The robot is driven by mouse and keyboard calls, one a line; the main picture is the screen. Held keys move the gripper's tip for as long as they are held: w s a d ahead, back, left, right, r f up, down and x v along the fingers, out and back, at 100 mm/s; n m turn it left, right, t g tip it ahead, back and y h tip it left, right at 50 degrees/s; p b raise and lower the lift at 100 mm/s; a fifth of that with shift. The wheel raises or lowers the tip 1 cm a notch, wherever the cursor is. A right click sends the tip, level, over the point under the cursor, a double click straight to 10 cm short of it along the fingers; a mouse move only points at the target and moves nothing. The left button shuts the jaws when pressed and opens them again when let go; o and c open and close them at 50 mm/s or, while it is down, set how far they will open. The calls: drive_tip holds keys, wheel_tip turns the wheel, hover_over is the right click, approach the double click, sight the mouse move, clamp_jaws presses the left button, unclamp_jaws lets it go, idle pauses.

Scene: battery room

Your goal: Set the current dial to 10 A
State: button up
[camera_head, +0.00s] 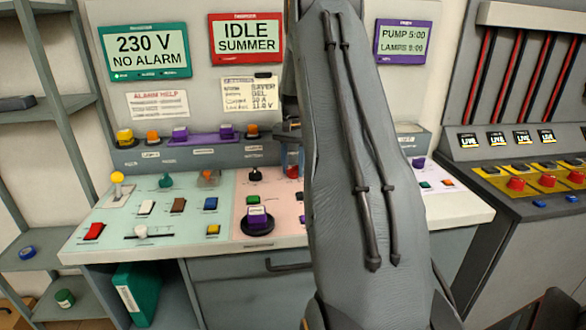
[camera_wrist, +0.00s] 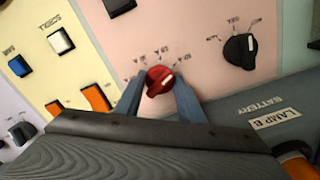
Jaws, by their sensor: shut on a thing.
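A round red dial (camera_wrist: 160,80) with a white pointer line sits on the pink panel in the wrist view. Several small marks are printed in an arc around it, too small to read surely. The fingers of my gripper (camera_wrist: 159,100) stand on both sides of the dial and are shut on it. In the head view the red dial (camera_head: 292,171) shows just left of my forearm, below the bluish fingers of my gripper (camera_head: 292,157). My arm hides part of the panel there. I cannot read the dial's name.
A black dial (camera_wrist: 240,50) stands on the same pink panel near the red one. Orange switches (camera_wrist: 97,98) are close by. A note (camera_head: 250,94) and screens reading "230 V" (camera_head: 145,52) and "IDLE SUMMER" (camera_head: 245,38) hang above the console.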

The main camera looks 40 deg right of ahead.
sight(293, 167)
drive_tip(key=shift+m, duration=0.4)
drive_tip(key=o, duration=1)
drive_tip(key=shift+o, duration=0.2)
drive_tip(key=shift+r, duration=0.1)
wheel_tip(293, 167, up, 8)
drive_tip(key=shift+f+b, duration=0.2)
drive_tip(key=shift+b, duration=0.75)
